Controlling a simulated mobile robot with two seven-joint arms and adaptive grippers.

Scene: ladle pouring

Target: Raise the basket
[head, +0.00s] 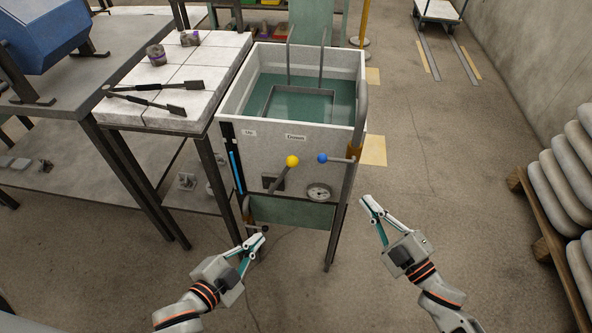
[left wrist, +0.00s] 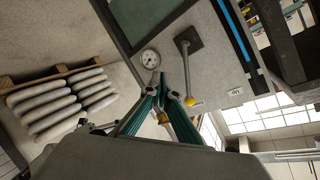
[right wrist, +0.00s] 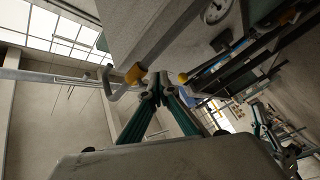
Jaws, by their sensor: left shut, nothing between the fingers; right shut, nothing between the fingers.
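The basket (head: 289,58) is a dark frame with tall upright bars, sitting in a grey tank (head: 235,86) of green liquid; its lower part is hidden. The yellow knob also shows in the left wrist view (left wrist: 190,101). My left gripper (head: 257,240) is shut and empty, low in front of the tank and apart from the levers. My right gripper (head: 372,204) is shut and empty, right of the tank's front and apart from it.
A grey pipe with an orange collar (right wrist: 135,73) runs along the tank's right front corner. A gauge (head: 318,192) sits below the levers. Stacked grey sacks (head: 560,180) stand at right; floor between is clear.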

